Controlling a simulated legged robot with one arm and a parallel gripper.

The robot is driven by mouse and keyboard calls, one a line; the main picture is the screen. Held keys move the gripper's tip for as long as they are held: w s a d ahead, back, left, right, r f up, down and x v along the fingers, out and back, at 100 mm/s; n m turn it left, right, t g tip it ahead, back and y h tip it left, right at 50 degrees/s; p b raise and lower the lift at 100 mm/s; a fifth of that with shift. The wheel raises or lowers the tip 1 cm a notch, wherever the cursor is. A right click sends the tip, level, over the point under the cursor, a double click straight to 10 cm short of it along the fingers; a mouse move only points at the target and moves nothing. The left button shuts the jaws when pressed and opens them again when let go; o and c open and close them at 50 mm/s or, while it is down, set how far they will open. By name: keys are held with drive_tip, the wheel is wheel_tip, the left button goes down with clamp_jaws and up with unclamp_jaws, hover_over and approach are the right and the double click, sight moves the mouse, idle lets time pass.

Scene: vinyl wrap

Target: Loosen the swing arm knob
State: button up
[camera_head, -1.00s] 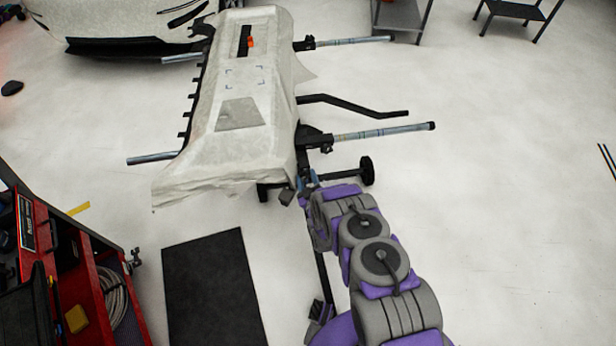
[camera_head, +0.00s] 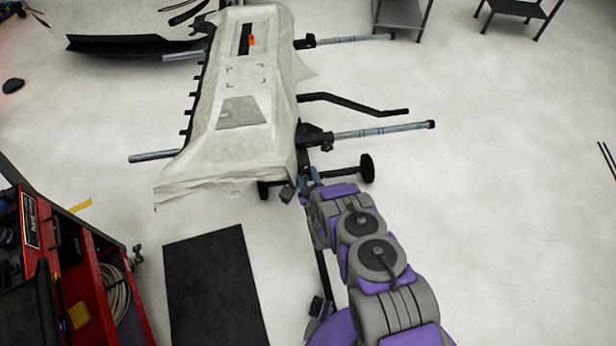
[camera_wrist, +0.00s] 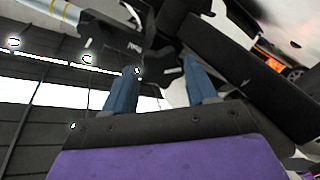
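A stand (camera_head: 312,137) holds a large panel wrapped in white film (camera_head: 245,90). Its metal swing arm (camera_head: 380,131) sticks out to the right from a black bracket. A small dark knob-like part (camera_head: 327,148) hangs under that bracket; I cannot be sure it is the swing arm knob. My gripper (camera_head: 311,175) is just below the bracket, by the panel's near right corner. In the wrist view my gripper (camera_wrist: 160,68) has its two blue fingers apart, with dark bracket parts (camera_wrist: 172,35) beyond and near the tips. No clear grip on anything shows.
A black bent bar (camera_head: 355,104) and a second metal arm (camera_head: 350,41) stick out farther along the stand. A black wheel (camera_head: 367,168) stands right of my gripper. A red tool cart (camera_head: 95,290) and a black mat (camera_head: 212,290) are at lower left.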

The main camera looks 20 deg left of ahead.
drive_tip(key=o, duration=0.3)
drive_tip(key=shift+o, duration=0.2)
drive_tip(key=shift+s+a, duration=0.1)
drive_tip(key=shift+a, duration=0.05)
